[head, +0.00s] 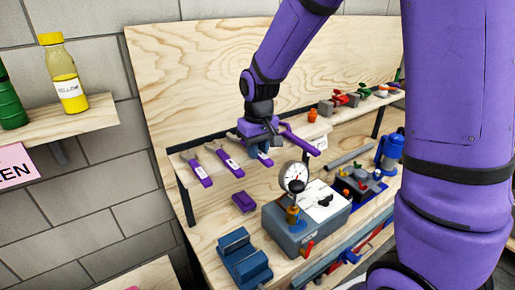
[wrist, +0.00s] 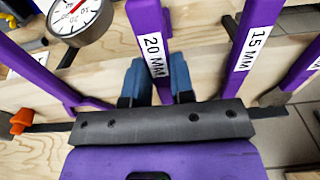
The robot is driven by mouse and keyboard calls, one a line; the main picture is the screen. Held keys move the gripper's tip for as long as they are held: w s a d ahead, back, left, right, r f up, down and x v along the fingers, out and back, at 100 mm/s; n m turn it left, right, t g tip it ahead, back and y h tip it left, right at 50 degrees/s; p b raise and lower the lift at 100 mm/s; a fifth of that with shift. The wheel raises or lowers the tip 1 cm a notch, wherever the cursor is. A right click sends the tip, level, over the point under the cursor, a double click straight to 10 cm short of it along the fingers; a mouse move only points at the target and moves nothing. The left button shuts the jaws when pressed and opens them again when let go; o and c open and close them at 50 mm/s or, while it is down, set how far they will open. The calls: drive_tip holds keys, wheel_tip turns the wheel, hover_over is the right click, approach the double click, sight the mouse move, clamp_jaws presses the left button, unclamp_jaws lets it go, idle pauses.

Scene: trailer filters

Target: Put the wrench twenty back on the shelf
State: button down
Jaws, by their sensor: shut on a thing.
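My gripper (wrist: 158,82) is shut on the purple wrench labelled 20 MM (wrist: 153,40), with a blue finger on each side of it. In the head view my gripper (head: 262,150) is at the front of the wooden tool shelf (head: 215,147), in line with the other wrenches. The held wrench is mostly hidden there by the gripper. I cannot tell whether the shelf bears it. Its far end is hidden behind the gripper body in the wrist view. The 15 MM wrench (wrist: 250,40) is beside it on the right, apart from it.
Two purple wrenches (head: 198,170) (head: 231,161) hang left of my gripper. A purple bar (head: 301,141) lies close on its right. Below stand a dial gauge (head: 294,176), a grey box (head: 305,218) and a blue vise (head: 242,258). An orange piece (head: 312,115) sits on the shelf.

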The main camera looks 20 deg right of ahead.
drive_tip(key=shift+f, duration=0.2)
drive_tip(key=c, duration=0.9)
unclamp_jaws()
